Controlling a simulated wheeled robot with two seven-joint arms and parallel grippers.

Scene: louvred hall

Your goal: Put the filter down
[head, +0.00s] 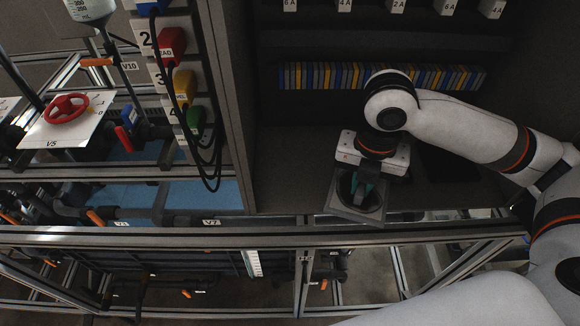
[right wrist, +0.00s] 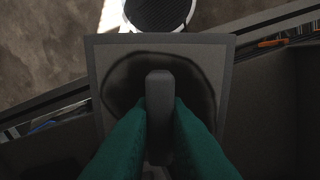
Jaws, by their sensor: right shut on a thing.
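The filter (head: 345,208) is a square grey frame with a dark ring inside and a bar-shaped handle across its middle. My right gripper (head: 362,186) is shut on this handle, with a teal finger on each side. In the right wrist view the filter (right wrist: 105,62) fills the middle, with the handle between the fingertips (right wrist: 160,112). In the head view the filter looks tilted and overlaps the front edge of the dark grey shelf floor (head: 290,165). I cannot tell whether it touches the shelf. My left gripper is not in view.
A row of blue, yellow and grey slats (head: 330,76) stands at the back of the shelf. A dark slab (head: 452,168) lies right of the gripper. A metal rail (head: 180,237) runs along the front. Coloured plugs with hanging cables (head: 205,150) are left of the side wall.

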